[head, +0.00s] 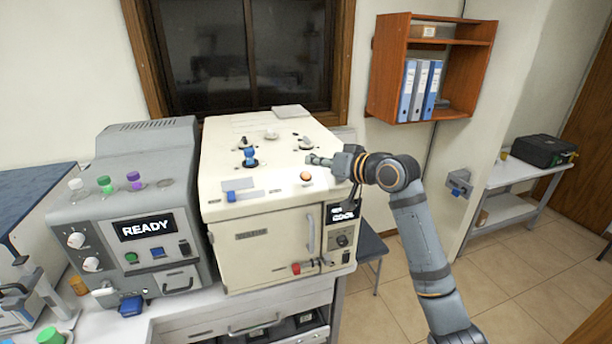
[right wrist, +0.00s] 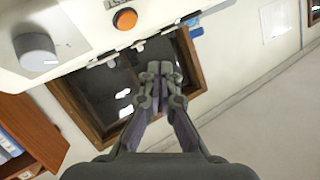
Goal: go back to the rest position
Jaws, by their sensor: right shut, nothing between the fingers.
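My right gripper (head: 318,160) is shut and empty in the head view. It points left over the right front part of the cream machine's top (head: 225,150), near an orange button (head: 305,176). In the right wrist view its closed fingers (right wrist: 160,72) show in the middle, and the orange button (right wrist: 124,19) is above and left of them, apart from the tips. The cream machine has a small display reading "COOL" (head: 343,215). My left gripper is not seen in either view.
A grey machine (head: 150,200) with a "READY" display stands left of the cream one, with coloured-capped vials on top. A wooden shelf (head: 388,70) with blue binders hangs behind my right arm. A side table (head: 515,172) bears a black case (head: 543,150). Floor is free at right.

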